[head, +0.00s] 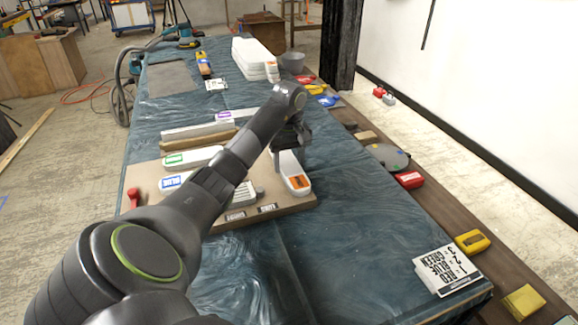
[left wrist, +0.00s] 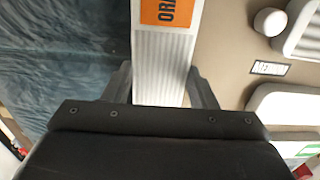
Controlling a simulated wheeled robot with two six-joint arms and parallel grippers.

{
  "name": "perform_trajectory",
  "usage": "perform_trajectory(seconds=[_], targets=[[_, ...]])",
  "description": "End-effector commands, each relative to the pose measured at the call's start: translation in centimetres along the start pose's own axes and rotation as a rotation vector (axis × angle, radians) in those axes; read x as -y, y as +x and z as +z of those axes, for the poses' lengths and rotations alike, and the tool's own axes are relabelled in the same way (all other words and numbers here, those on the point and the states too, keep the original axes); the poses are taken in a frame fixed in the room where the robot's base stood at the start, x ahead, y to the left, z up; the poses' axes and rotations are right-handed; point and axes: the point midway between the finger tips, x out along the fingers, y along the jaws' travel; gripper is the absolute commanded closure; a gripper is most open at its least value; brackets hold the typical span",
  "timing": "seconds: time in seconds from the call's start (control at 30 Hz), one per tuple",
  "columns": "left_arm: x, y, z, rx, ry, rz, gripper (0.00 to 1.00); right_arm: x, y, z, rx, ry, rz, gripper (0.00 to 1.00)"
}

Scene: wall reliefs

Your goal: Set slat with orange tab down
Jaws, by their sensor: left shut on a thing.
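The white slat with the orange tab (head: 298,184) is at the right end of the tan board in the head view. In the left wrist view the slat (left wrist: 160,75) runs between my fingers, its orange label at the top. My left gripper (head: 290,140) is shut on the slat; in the left wrist view its fingers (left wrist: 162,85) are on either side of the ribbed white part. The gripper covers the far part of the slat in the head view. Whether the slat touches the board is unclear. My right gripper is not in view.
The tan board (head: 240,222) carries a blue-labelled slat (head: 172,181) and a green-labelled slat (head: 178,159). Long bars lie behind it. White slats are stacked (head: 255,58) at the far end. A card listing colours (head: 446,270) lies front right. The blue cloth in front is mostly clear.

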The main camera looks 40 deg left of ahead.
Motion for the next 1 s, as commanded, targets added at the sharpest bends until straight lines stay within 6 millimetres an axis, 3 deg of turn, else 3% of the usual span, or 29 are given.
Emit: perform_trajectory(seconds=[0.17, 0.33, 0.7, 1.0], targets=[[0.0, -0.8, 0.0, 0.000, 0.000, 0.001, 0.78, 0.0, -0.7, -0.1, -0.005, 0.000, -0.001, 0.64], [0.0, -2.9, 0.0, -0.001, 0.000, 0.001, 0.78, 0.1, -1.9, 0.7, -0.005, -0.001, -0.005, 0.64], [0.0, -8.0, 0.0, 0.000, 0.000, 0.000, 0.78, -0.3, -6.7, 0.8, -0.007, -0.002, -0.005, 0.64], [0.0, -9.9, 0.0, 0.000, 0.000, 0.000, 0.78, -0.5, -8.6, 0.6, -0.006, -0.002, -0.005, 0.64]])
